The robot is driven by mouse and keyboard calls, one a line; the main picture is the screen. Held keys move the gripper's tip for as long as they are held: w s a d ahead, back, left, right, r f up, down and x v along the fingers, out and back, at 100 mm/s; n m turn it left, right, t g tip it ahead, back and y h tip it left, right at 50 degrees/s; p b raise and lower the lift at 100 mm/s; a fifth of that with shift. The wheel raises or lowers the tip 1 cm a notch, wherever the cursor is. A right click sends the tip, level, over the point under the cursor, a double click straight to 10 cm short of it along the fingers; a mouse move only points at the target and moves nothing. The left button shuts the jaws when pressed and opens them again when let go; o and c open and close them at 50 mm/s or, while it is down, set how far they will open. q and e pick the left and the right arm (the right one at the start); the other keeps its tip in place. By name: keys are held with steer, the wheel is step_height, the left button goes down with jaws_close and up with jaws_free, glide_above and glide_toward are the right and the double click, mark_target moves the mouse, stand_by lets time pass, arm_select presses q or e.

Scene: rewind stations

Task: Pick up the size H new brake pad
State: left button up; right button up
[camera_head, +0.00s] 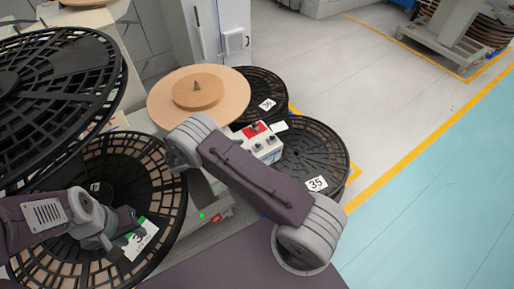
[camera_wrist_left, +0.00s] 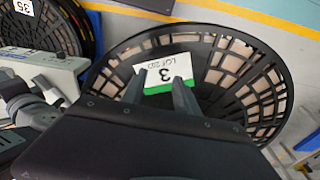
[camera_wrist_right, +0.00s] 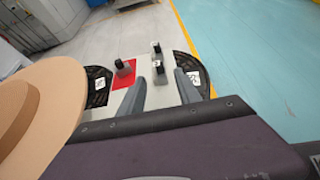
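I cannot make out a brake pad or a size H mark in any view. My left gripper (camera_head: 132,218) is over a black slotted reel (camera_head: 170,205) that carries a white card with a green stripe and a "3" (camera_head: 140,238). In the left wrist view its fingers (camera_wrist_left: 160,84) are apart with nothing gripped, and their tips overlap the card (camera_wrist_left: 163,77). My right gripper's fingers (camera_wrist_right: 160,88) are apart and empty in the right wrist view, in front of a control box with a red panel (camera_wrist_right: 124,73). In the head view my right arm largely hides that gripper.
A wooden disc with a raised hub (camera_head: 225,88) stands behind my right arm. Black reels numbered 36 (camera_head: 262,82) and 35 (camera_head: 318,150) lie near the control box (camera_head: 268,150). A large black reel (camera_head: 60,65) rises at left. Open floor (camera_head: 400,125) lies to the right.

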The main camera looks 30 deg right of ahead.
mark_target(256, 145)
steer(key=x, duration=0.7)
steer(key=shift+d, duration=0.15)
jaws_close()
